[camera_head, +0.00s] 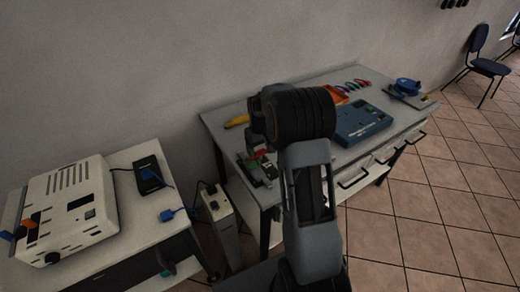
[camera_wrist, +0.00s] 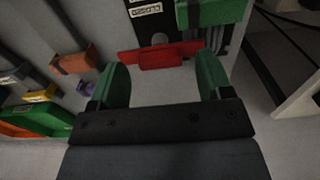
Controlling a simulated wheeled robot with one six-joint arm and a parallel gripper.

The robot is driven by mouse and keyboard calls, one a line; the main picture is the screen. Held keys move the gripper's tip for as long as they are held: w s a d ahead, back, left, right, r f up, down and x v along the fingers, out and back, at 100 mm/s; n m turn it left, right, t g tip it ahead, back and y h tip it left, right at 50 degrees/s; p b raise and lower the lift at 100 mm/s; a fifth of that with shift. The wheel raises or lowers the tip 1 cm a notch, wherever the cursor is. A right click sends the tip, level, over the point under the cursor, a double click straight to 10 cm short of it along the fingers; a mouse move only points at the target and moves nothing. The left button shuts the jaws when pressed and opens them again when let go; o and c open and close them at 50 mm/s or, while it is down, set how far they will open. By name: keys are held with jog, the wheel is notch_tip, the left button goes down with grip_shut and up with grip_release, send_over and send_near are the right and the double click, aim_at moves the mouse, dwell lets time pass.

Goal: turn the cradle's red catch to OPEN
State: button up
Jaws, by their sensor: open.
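The red catch (camera_wrist: 160,56) lies crosswise in the wrist view as a flat bar with a raised middle block. It sits on the cradle, just below a dark plate (camera_wrist: 158,24) and a white label (camera_wrist: 146,10) whose upside-down lettering appears to read CLOSED. My gripper (camera_wrist: 162,70) is open, its two green fingers spread wide, with the catch ahead of and roughly between the tips. No contact shows. In the head view the cradle (camera_head: 262,172) is at the bench's near left, with a bit of red (camera_head: 259,154) on it; my arm hides the gripper there.
A green block (camera_wrist: 211,12) stands close beyond the right fingertip. In the head view, a blue case (camera_head: 363,124), an orange tray (camera_head: 338,95) and a yellow object (camera_head: 237,121) are on the bench. A beige machine (camera_head: 68,208) stands on the left table.

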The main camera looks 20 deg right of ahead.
jog(key=shift+f, duration=0.55)
jog(key=shift+c, duration=0.2)
jog(key=c, duration=0.9)
